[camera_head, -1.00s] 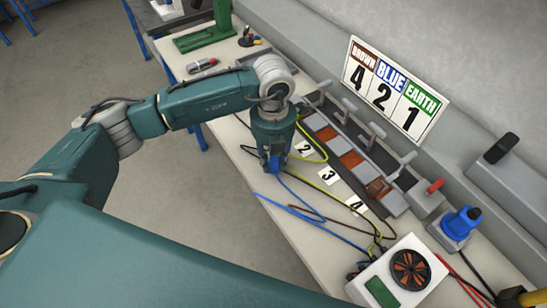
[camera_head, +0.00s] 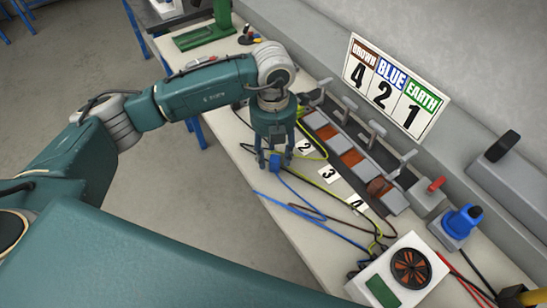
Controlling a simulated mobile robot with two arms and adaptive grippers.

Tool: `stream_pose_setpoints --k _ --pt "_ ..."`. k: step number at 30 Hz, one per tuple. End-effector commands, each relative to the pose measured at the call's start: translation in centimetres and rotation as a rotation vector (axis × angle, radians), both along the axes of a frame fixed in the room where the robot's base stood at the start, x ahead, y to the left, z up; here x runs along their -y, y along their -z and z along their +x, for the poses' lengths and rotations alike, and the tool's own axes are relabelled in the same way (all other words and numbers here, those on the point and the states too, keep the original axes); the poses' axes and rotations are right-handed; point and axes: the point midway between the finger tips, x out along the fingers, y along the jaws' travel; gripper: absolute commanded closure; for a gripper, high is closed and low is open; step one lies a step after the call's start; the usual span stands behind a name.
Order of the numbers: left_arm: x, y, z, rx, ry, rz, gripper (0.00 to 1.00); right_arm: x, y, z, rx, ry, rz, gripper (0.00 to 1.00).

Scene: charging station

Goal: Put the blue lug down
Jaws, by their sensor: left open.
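My left gripper (camera_head: 274,164) hangs fingers-down over the front part of the bench, left of the number card 2 (camera_head: 305,147). Its fingers are spread apart. The blue lug (camera_head: 275,161) shows between and below the fingers, near the bench's front edge. I cannot tell whether it touches a finger. The blue cable (camera_head: 310,214) runs from there along the bench toward the lower right. The terminal block (camera_head: 352,158), with several lever clamps and orange-brown plates, stands behind the cards. My right gripper is not in view.
Brown and yellow-green cables lie tangled near card 4 (camera_head: 356,204). A sign (camera_head: 393,88) reads brown 4, blue 2, earth 1.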

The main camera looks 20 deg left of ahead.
Motion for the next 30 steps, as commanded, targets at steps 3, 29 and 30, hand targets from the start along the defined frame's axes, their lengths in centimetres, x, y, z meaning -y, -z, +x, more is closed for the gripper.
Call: stream_pose_setpoints --k 3,29,30 --pt "0.0 -2.6 0.1 0.006 0.002 -0.001 0.55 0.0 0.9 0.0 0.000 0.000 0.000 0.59" --pt "0.0 -9.8 0.0 -0.001 0.001 0.000 0.55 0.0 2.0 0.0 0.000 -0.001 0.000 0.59" --pt "0.0 -9.8 0.0 -0.001 0.001 0.000 0.55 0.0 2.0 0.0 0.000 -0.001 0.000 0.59"
